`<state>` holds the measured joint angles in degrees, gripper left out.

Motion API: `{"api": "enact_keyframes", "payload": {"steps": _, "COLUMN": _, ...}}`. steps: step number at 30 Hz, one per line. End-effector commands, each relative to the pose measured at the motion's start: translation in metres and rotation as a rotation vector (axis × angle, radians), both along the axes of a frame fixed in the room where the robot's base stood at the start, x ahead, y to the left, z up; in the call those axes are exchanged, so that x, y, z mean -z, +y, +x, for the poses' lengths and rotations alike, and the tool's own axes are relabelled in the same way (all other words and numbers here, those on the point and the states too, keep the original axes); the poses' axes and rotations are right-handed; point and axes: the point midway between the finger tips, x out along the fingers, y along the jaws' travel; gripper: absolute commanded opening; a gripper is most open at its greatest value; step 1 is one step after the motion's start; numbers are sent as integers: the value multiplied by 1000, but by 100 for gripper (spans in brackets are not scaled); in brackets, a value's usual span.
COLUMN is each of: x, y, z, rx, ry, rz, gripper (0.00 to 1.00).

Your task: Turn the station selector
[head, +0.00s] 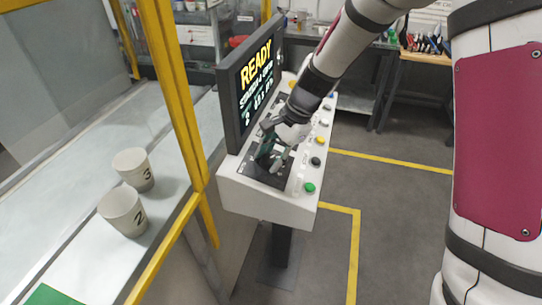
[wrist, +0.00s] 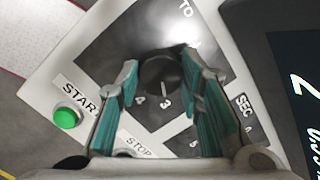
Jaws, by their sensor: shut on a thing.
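The station selector (wrist: 160,76) is a round black knob on a dark plate with numbers around it. It shows in the wrist view between the two fingers of my gripper (wrist: 158,82). The fingers are shut on its sides. The knob's light mark points toward the numeral 3. In the head view my gripper (head: 275,157) reaches down onto the console's dark plate (head: 252,172), and its fingers hide the knob there.
A green START button (wrist: 66,118) lies left of the fingers in the wrist view. A row of buttons (head: 316,161) runs along the console's right side. A screen (head: 256,76) reading READY stands behind. Two numbered cups (head: 122,212) stand beyond a yellow frame (head: 180,110).

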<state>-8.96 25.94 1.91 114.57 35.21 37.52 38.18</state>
Motion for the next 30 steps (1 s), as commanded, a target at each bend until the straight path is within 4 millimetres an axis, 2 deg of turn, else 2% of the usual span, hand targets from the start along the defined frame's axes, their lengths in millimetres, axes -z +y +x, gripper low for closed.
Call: {"api": "enact_keyframes", "payload": {"steps": 30, "x": 1, "y": 0, "z": 2, "rx": -931, "ry": -237, "rz": -77, "gripper": 6}}
